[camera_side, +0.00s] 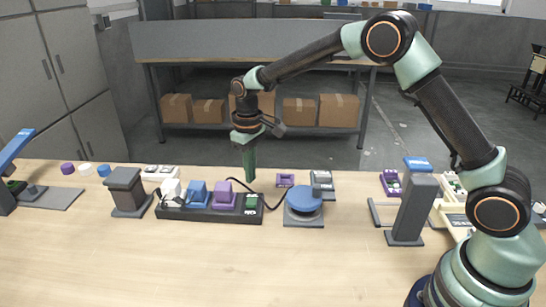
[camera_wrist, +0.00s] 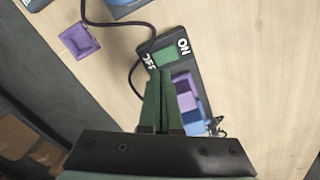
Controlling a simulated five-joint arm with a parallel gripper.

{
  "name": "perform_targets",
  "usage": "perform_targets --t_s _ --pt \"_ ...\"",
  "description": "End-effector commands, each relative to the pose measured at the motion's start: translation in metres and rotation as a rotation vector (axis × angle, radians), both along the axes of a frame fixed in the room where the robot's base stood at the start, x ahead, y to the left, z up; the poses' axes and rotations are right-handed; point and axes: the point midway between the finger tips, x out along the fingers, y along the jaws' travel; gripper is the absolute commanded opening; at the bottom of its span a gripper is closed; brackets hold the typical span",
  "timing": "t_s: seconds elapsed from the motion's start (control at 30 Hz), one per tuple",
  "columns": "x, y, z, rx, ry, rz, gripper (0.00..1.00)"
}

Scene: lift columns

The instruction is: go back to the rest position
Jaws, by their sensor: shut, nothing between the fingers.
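My gripper (camera_side: 250,172) is shut and empty, pointing down above the back of the table. In the side view its fingertips are near the right end of a dark power strip (camera_side: 188,214). The strip carries a white, a blue and a purple plug, and a green switch (camera_side: 251,203). In the wrist view my closed green fingers (camera_wrist: 160,78) appear just beside the green switch (camera_wrist: 180,53), with the words ON and OFF around it. I cannot tell the exact height of the fingertips over the strip.
A blue round-topped device (camera_side: 304,199) stands right of the strip, with a purple tray (camera_side: 285,180) behind. Grey columns stand left (camera_side: 127,190) and right (camera_side: 412,208). A dark cable (camera_wrist: 137,70) runs beside my fingers. The table's front is clear.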

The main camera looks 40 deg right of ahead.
Motion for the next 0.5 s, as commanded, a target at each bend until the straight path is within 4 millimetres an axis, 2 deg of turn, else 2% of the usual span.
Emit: perform_targets --t_s 0.2,0.5 --pt "-0.0001 0.0 0.0124 0.0 -0.001 0.0 0.0" --pt "-0.0002 -0.0001 0.0136 0.0 0.0 0.0 0.0"
